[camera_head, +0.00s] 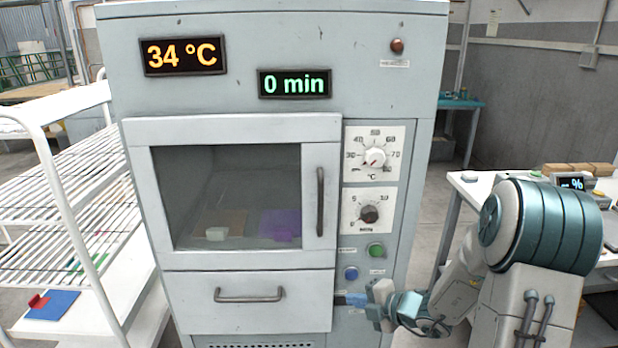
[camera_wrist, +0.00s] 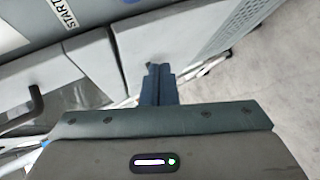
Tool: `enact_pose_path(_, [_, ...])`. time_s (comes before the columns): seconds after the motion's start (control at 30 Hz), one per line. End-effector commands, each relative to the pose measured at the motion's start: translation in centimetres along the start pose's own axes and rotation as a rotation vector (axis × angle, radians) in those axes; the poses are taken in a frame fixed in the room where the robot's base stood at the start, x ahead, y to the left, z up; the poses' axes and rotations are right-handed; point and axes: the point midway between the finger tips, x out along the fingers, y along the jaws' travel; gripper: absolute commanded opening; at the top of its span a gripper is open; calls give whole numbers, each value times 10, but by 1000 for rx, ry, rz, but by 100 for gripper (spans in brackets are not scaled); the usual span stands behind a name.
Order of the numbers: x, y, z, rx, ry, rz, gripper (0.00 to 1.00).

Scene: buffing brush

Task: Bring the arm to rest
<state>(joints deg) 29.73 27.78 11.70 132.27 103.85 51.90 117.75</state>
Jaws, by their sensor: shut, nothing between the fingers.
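My gripper (camera_head: 343,299) is shut and empty, low in front of the oven's right side, just below the blue button. In the wrist view its fingers (camera_wrist: 158,72) are together, pointing at the grey lower front of the oven. I cannot tell whether the fingertips touch the oven. My arm comes in from the lower right of the head view, bent low beside the oven.
The grey oven (camera_head: 245,80) reads 34 °C and 0 min; its windowed door (camera_head: 320,202) and drawer (camera_head: 200,312) are shut. A blue button (camera_head: 351,273) and green button (camera_head: 376,250) are near my gripper. A white rack (camera_head: 40,150) stands left, a white table (camera_head: 462,188) right.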

Motion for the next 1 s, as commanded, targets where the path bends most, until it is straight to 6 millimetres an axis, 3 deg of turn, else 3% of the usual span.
enact_pose_path(0.13, [-16,30,-54,-512,160,-57,0])
enact_pose_path(0.4, [-68,47,-139,-1568,538,-92,0])
enact_pose_path(0.6, [-119,47,-174,-2309,874,-40,0])
enact_pose_path(0.77, [-164,47,-183,-2847,1210,48,0])
enact_pose_path(0.8, [-175,48,-184,2783,-1226,-73,0])
enact_pose_path(1.0, [-217,54,-178,2193,-1152,-149,0])
